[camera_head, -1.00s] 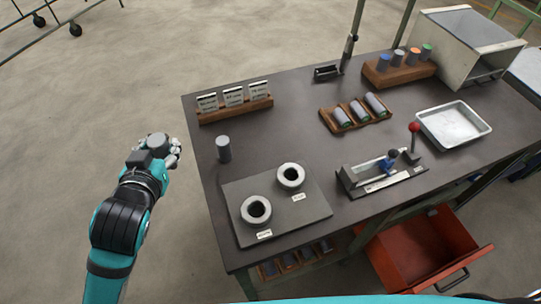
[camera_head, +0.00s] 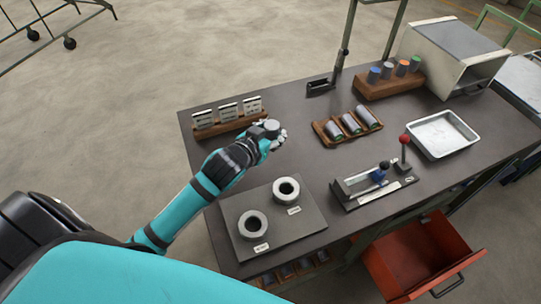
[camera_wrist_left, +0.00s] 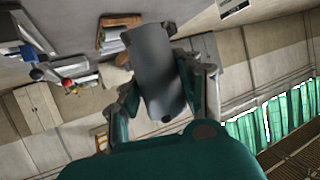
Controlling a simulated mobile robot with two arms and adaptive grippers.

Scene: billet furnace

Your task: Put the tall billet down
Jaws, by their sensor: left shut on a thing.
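My left gripper (camera_head: 274,136) is over the table, right of the card rack, and is shut on a plain grey cylinder, the tall billet (camera_head: 271,125). In the head view only its round top end shows above the fingers. In the left wrist view the billet (camera_wrist_left: 157,65) stands between the two fingers of the left gripper (camera_wrist_left: 165,95), long and smooth. I cannot tell whether its lower end touches the table. My right gripper is not in view.
On the dark table (camera_head: 300,160) are a plate with two ring-shaped holders (camera_head: 268,240), a card rack (camera_head: 205,133), a wooden tray of cylinders (camera_head: 321,131), a clamp fixture (camera_head: 373,187) and a metal tray (camera_head: 472,137). A red drawer (camera_head: 420,262) hangs open in front.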

